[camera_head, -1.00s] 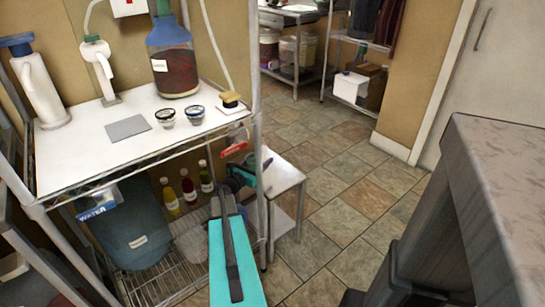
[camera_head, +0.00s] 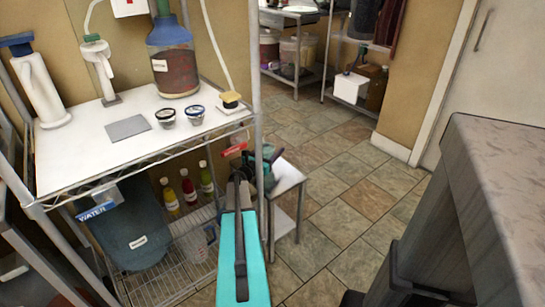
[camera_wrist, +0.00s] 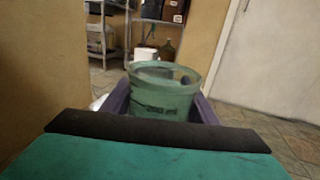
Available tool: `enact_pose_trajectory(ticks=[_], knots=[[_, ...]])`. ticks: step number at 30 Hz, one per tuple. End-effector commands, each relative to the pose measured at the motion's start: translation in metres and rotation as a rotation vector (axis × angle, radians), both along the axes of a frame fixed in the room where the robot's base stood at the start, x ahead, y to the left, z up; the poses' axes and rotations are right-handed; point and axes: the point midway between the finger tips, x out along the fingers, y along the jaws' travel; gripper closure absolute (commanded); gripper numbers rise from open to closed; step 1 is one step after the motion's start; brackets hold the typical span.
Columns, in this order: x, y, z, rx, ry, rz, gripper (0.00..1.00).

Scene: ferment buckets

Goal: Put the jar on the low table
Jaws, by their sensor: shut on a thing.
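The jar (camera_wrist: 165,92) is a greenish see-through vessel, upright in the middle of the wrist view. The purple fingers of my gripper (camera_wrist: 163,104) are shut on it, one on each side. In the head view my gripper (camera_head: 262,168) is beside the shelf post, in front of the low table; the jar is hard to make out there. The low table (camera_head: 290,178) is small, with a white top and metal legs. My gripper and arm hide part of its top. I cannot tell the height of the jar above it.
A grey counter (camera_head: 500,200) is at the right. The tiled floor (camera_head: 350,170) between is clear.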

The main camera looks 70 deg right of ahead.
Motion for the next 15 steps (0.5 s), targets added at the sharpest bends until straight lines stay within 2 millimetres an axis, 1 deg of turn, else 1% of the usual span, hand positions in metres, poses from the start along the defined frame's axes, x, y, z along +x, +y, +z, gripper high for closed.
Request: enact_pose_trajectory(ticks=[4, 11, 15], knots=[[0.000, 0.000, -0.007, -0.001, 0.001, -0.001, 0.86], [0.000, -0.001, -0.031, 0.000, 0.001, -0.001, 0.86], [-0.001, 0.000, -0.035, -0.002, 0.001, -0.002, 0.86]])
